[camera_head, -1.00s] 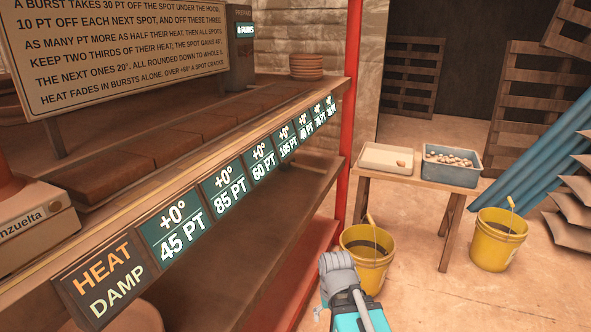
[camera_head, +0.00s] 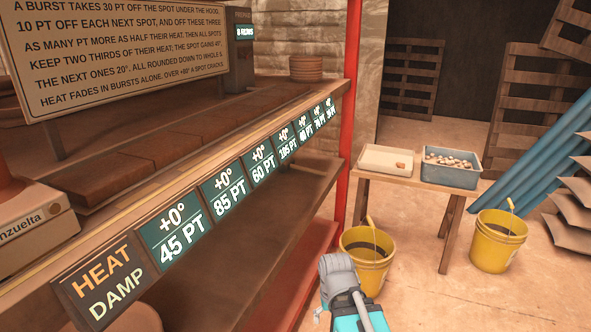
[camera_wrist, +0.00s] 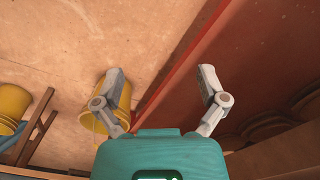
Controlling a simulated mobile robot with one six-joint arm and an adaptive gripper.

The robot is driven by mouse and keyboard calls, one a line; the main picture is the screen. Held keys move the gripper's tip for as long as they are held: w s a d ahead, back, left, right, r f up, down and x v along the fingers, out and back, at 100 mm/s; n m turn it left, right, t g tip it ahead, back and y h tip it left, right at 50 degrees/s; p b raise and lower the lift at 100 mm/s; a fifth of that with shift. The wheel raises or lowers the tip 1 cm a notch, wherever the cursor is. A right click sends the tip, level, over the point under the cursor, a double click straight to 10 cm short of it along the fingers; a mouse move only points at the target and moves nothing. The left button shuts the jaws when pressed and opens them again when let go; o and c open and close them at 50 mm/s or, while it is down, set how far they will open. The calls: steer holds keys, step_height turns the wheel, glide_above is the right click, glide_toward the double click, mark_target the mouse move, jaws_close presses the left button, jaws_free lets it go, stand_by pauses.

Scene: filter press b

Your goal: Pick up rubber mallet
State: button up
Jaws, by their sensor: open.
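In the head view, my gripper (camera_head: 337,266) is low in the middle, in front of the red post and left of the nearer yellow bucket. In the wrist view, my gripper (camera_wrist: 162,78) has its two fingers spread wide with nothing between them. A red rail and the tan floor show behind the fingers there.
A shelf rack (camera_head: 290,215) with number plates fills the left, with a red post (camera_head: 349,120). Yellow buckets stand on the floor, the nearer one (camera_head: 366,270) by my gripper. A small table (camera_head: 445,206) holds a white tray (camera_head: 372,160) and a blue crate (camera_head: 465,175).

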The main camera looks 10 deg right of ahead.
steer(key=shift+c, duration=1.4)
step_height(320, 180, up, 35)
steer(key=p, duration=3.5)
steer(key=shift+s, duration=0.1)
steer(key=shift+c, duration=1)
